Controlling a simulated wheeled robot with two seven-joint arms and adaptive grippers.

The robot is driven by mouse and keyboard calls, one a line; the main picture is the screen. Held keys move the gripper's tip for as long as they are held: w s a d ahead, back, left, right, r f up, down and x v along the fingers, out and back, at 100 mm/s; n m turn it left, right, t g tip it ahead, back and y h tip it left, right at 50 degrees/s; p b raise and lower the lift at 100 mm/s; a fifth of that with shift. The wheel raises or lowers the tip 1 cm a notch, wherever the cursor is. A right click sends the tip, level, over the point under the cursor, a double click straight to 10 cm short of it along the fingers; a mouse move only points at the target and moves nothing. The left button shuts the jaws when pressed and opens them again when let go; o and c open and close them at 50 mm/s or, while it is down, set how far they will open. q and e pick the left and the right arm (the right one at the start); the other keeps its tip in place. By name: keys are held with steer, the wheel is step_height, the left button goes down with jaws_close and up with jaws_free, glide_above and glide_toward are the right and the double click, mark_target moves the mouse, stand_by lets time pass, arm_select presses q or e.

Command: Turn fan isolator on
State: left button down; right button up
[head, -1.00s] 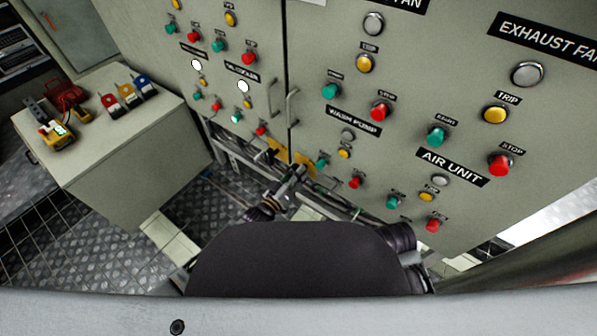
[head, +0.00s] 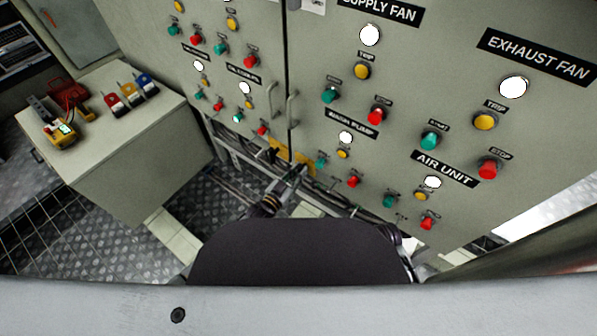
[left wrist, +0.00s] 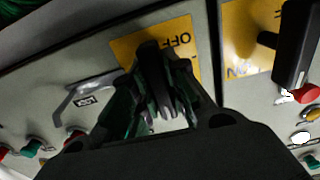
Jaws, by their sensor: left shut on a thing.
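The isolators are two yellow plates with black handles, low on the grey cabinet, either side of the door gap. The right plate (head: 304,167) is mostly behind my left gripper (head: 293,176). In the left wrist view, this plate (left wrist: 184,36) reads OFF upside down. My left gripper (left wrist: 158,85) is shut on its black handle (left wrist: 149,52), mostly hidden between the fingers. The other plate (left wrist: 240,22) shows part of its lettering, apparently ON, and a black handle (left wrist: 295,45). No readable label ties either plate to the fan. My right gripper is not in view.
Supply fan lamp (head: 370,35) and exhaust fan lamp (head: 513,87) are white, above red, green and yellow buttons. Door handles (head: 292,107) project above the isolators. A grey cabinet (head: 130,160) with padlocks and a yellow meter stands left. Chequered floor (head: 110,245) is open in front.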

arm_select(q)
steer(key=c, duration=1.4)
jaws_free()
steer(key=shift+s, duration=0.1)
steer(key=shift+v, duration=5.9)
steer(key=shift+s+a, duration=0.15)
steer(key=shift+p+v, duration=1.75)
steer(key=shift+v, duration=2.05)
steer(key=shift+r, duration=0.1)
